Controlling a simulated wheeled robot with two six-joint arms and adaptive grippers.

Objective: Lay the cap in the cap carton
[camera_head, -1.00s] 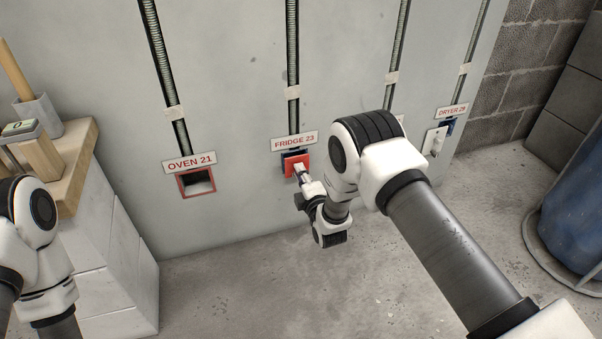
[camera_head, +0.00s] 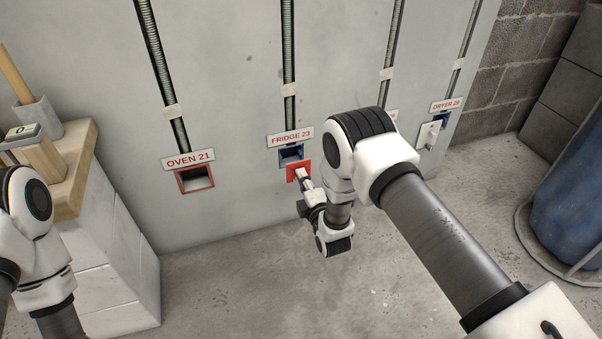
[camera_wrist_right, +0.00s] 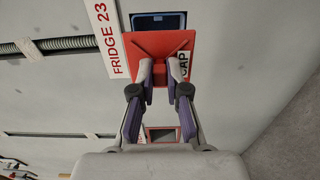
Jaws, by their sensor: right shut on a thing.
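The cap (camera_head: 297,171) is a red square plate. In the right wrist view the red cap (camera_wrist_right: 158,45) carries a white label reading CAP. My right gripper (camera_head: 304,178) is shut on it, and its two fingers (camera_wrist_right: 160,72) close on the middle of the cap. The cap is just below and in front of the blue-rimmed box (camera_head: 291,153) under the FRIDGE 23 sign, whose opening shows. My left arm (camera_head: 30,230) is at the left edge, and its gripper is out of view. I see no cap carton.
A red-rimmed open box (camera_head: 196,179) sits under the OVEN 21 sign (camera_head: 188,160). A wooden-topped bench (camera_head: 75,170) stands left. A blue drum (camera_head: 570,210) stands right. The floor between is clear.

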